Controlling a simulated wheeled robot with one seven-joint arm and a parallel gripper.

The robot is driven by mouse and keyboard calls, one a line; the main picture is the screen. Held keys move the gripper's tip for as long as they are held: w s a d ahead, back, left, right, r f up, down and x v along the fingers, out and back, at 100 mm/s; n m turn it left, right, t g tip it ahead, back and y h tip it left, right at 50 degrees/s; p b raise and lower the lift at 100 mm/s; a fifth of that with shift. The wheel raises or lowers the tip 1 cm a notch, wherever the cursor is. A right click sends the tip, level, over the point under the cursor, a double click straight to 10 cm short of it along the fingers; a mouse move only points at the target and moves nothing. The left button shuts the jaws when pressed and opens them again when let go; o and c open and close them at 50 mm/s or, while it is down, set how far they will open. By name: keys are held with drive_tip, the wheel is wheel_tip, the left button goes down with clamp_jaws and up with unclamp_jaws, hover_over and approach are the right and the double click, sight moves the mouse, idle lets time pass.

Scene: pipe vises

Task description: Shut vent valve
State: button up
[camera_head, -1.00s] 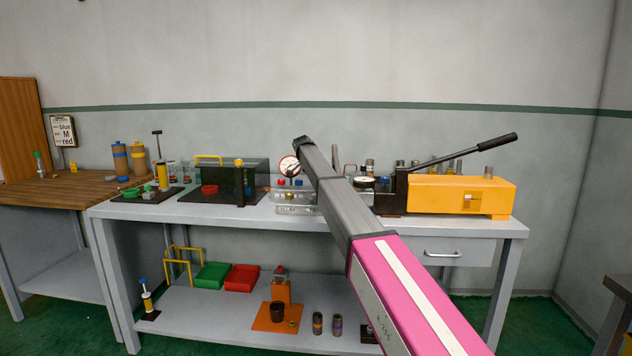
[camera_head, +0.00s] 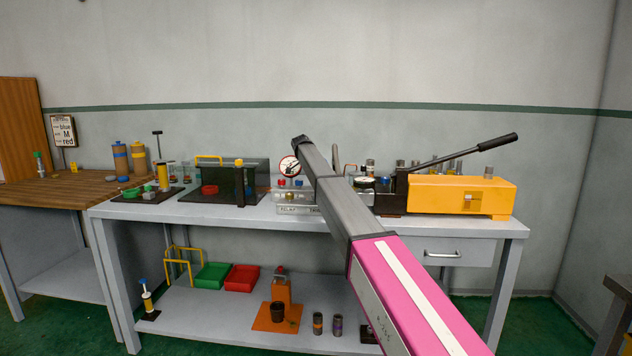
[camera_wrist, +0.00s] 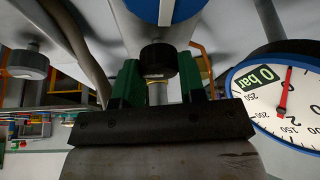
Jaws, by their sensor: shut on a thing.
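My gripper (camera_wrist: 160,88) shows in the wrist view with its two green fingers on either side of a black ribbed knob (camera_wrist: 158,58) on a brass and metal stem. It is shut on this knob, which appears to be the vent valve; I can read no label on it. A blue-rimmed pressure gauge (camera_wrist: 281,97) marked "0 bar" is close at the right, its red needle pointing up near the label. My arm hides the gripper and the knob there.
In the head view a yellow machine (camera_head: 460,196) with a long lever stands right of my arm. A dark clear-sided box (camera_head: 227,178) stands at the left on the grey bench (camera_head: 240,215).

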drive_tip(key=o, duration=0.9)
drive_tip(key=shift+r, duration=0.1)
drive_tip(key=v, duration=1)
drive_tip(key=shift+a+r, duration=0.1)
drive_tip(key=shift+r, duration=0.2)
drive_tip(key=shift+s, duration=0.1)
